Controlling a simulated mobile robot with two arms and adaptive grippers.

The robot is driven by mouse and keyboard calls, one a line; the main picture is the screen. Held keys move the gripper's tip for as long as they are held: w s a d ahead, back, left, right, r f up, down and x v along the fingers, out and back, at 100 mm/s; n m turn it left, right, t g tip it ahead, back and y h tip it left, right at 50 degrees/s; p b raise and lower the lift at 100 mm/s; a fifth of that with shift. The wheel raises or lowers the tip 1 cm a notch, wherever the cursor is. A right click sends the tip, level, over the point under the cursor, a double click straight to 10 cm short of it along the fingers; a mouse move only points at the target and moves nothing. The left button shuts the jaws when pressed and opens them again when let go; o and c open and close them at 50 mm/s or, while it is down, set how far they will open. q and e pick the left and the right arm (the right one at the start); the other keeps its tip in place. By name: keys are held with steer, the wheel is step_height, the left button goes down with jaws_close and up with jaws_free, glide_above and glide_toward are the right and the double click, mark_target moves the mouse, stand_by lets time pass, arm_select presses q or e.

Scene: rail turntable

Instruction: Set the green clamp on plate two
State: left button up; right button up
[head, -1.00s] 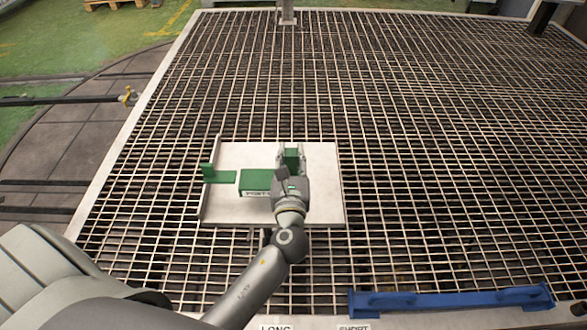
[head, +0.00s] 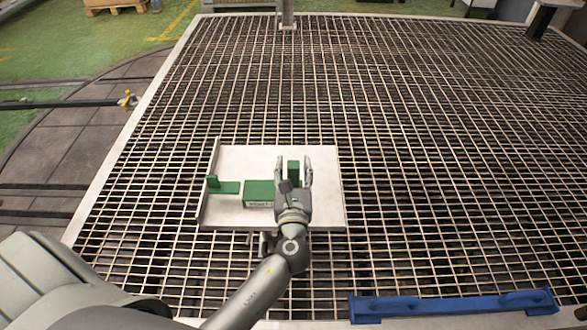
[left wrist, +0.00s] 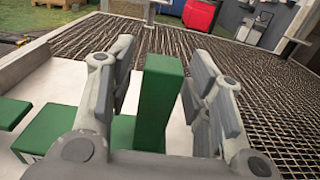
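The green clamp (head: 258,192) lies on a pale plate (head: 228,214) with raised edges. It has a labelled block in the middle, a low arm with a small upturned end at left, and an upright post at right. I cannot read the label. My left gripper (head: 294,170) is over the plate with its fingers either side of the post. In the left wrist view the post (left wrist: 160,100) stands between the spread fingers, with gaps on both sides. The fingers hide part of the clamp's base. My right gripper is not in view.
The plate sits on a wide metal grating (head: 420,150) that is mostly clear. A blue bar with two handles (head: 455,305) lies at the front right edge. A grey post (head: 287,14) stands at the back edge.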

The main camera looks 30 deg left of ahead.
arm_select(q)
steer(key=shift+s+r, duration=0.1)
steer(key=b+v, duration=0.1)
steer(key=v, duration=1)
steer(key=shift+s+d, duration=0.2)
steer(key=shift+s, duration=0.15)
